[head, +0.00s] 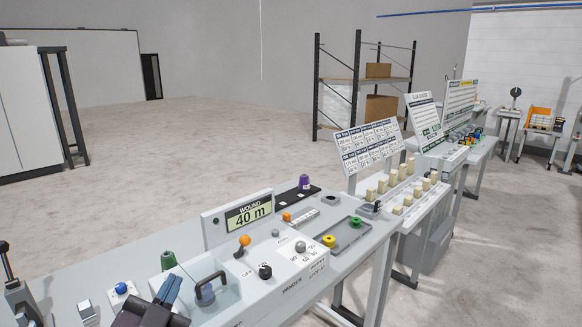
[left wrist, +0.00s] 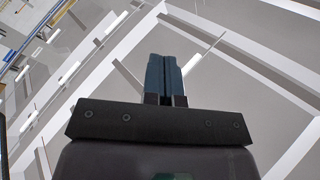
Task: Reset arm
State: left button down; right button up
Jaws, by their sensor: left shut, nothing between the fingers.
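My left gripper (head: 172,288) is at the bottom of the head view, in front of the winder bench (head: 345,262). Its dark blue fingers point up and stand together, with nothing between them. In the left wrist view the two fingers (left wrist: 165,72) are pressed side by side against a background of pale beams and lights. My right gripper is not in either view.
Open floor (head: 200,135) lies behind. A shelf rack (head: 365,88) stands farther back.

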pick_arm(q)
jog(key=s+a+f+n+g+y, duration=0.3)
jog(key=s+a+f+g, duration=0.1)
jog(key=f, duration=0.3)
jog(key=s+a+f+n+g+y, duration=0.3)
jog(key=s+a+f+g, duration=0.1)
jog(key=f, duration=0.4)
jog(key=s+f+n+g+h, duration=0.2)
jog(key=s+f+g, duration=0.75)
jog(key=s, duration=0.55)
jog(key=w+f+m+t, duration=0.1)
jog(key=w+f+t, duration=0.5)
jog(key=f+t, duration=0.2)
notch_tip(320, 180, down, 2)
jog(key=shift+w+a+f+h, duration=0.15)
jog(key=shift+w+a+h, duration=0.1)
jog(key=shift+w+h, duration=0.15)
